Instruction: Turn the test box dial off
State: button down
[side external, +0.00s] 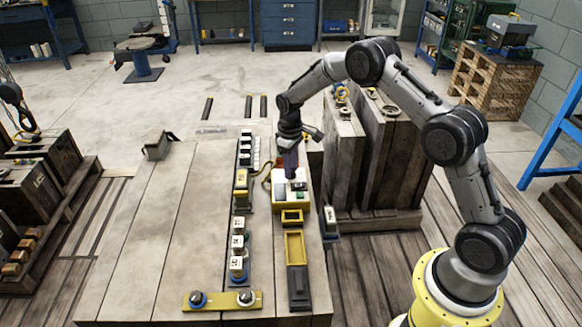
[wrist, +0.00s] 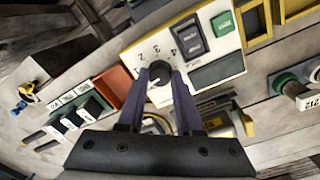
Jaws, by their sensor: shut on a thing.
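The test box (side external: 279,203) is a white and yellow box on the right part of the wooden table. In the wrist view its white panel (wrist: 135,60) bears a dark dial (wrist: 158,75) with numbers around it, a black switch (wrist: 188,35), a green button (wrist: 222,22) and a dark window. My gripper (side external: 290,176) points down over the box. In the wrist view my gripper (wrist: 161,78) has its two purple fingers on either side of the dial, shut on it. The fingers hide part of the dial, and its pointer direction cannot be told.
A yellow plate with two knobs (side external: 222,299) lies at the front. Tall wooden slabs (side external: 385,165) stand behind right. The table's left is mostly clear.

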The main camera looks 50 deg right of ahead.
jog(key=shift+r, duration=0.1)
jog(key=c, duration=0.6)
grip_release()
jog(key=r, duration=1.3)
jog(key=shift+a+r, duration=0.2)
jog(key=shift+r, duration=0.2)
